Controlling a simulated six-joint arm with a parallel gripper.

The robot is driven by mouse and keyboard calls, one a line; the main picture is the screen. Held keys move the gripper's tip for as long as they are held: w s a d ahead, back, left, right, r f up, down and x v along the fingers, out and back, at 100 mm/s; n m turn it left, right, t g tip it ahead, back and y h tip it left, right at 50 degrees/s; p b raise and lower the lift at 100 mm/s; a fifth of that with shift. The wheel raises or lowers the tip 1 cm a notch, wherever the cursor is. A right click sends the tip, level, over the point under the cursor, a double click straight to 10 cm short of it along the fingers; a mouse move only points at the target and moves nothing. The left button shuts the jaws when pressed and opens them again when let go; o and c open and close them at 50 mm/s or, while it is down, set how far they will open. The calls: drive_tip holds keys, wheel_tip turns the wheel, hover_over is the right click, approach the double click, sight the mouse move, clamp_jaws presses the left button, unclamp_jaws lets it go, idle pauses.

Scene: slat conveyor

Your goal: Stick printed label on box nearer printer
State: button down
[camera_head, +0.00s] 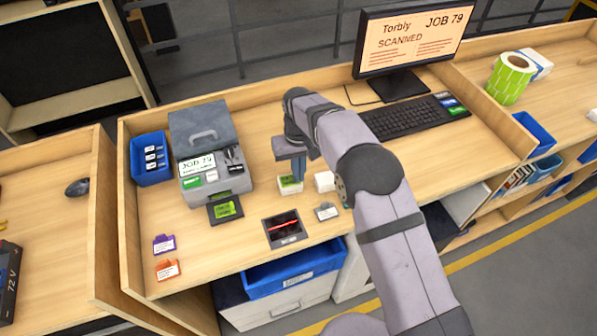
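The grey printer (208,150) stands at the left of the bench, its small screen reading JOB 79. A green printed label (228,209) lies on the dark tray at its front. Two small white boxes stand side by side right of the printer. The nearer box (290,188) shows green on its upper face; the other box (324,181) looks plain white. My gripper (297,172) points down right at the nearer box, its fingertips at or just above the top. Whether they touch it, or hold anything, I cannot tell.
A scanner window with a red line (284,228) is set in the bench's front. Purple (164,244) and orange (167,269) tags lie front left. A monitor (413,42) and keyboard (408,117) stand behind my arm.

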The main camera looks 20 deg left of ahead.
drive_tip(key=shift+f, duration=0.1)
idle(0.3)
drive_tip(key=c, duration=1.5)
unclamp_jaws()
drive_tip(key=shift+c, duration=0.2)
drive_tip(key=shift+r+p, duration=2.4)
drive_tip(key=shift+r, duration=1.2)
